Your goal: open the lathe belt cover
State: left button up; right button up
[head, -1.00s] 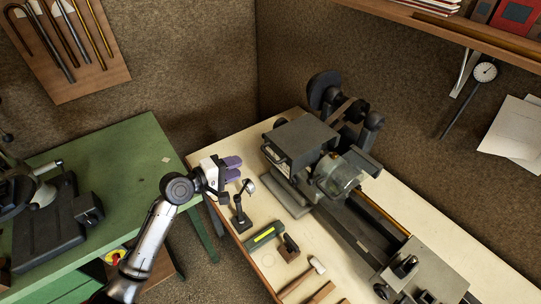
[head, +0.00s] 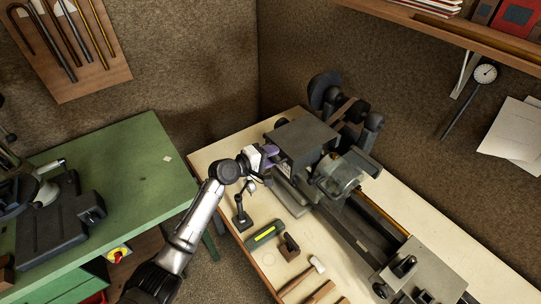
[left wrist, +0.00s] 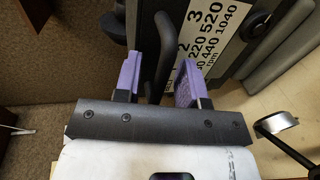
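The lathe stands on the pale bench, with its grey box-shaped belt cover (head: 302,137) at the headstock end. In the left wrist view, a dark upright handle (left wrist: 163,55) stands in front of the cover's white speed label (left wrist: 212,38). My left gripper (head: 271,156) is at the cover's left side. Its two purple fingers (left wrist: 159,80) are apart, one on each side of the handle. My right gripper is not in view.
A small lamp-like stand (head: 241,212) is close below my left gripper, its round head also in the left wrist view (left wrist: 276,123). A green-striped tool (head: 265,235) and a hammer (head: 316,265) lie on the bench. A green table (head: 130,165) is at left.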

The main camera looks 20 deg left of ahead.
pick_arm(q)
grip_shut()
dwell(0.4)
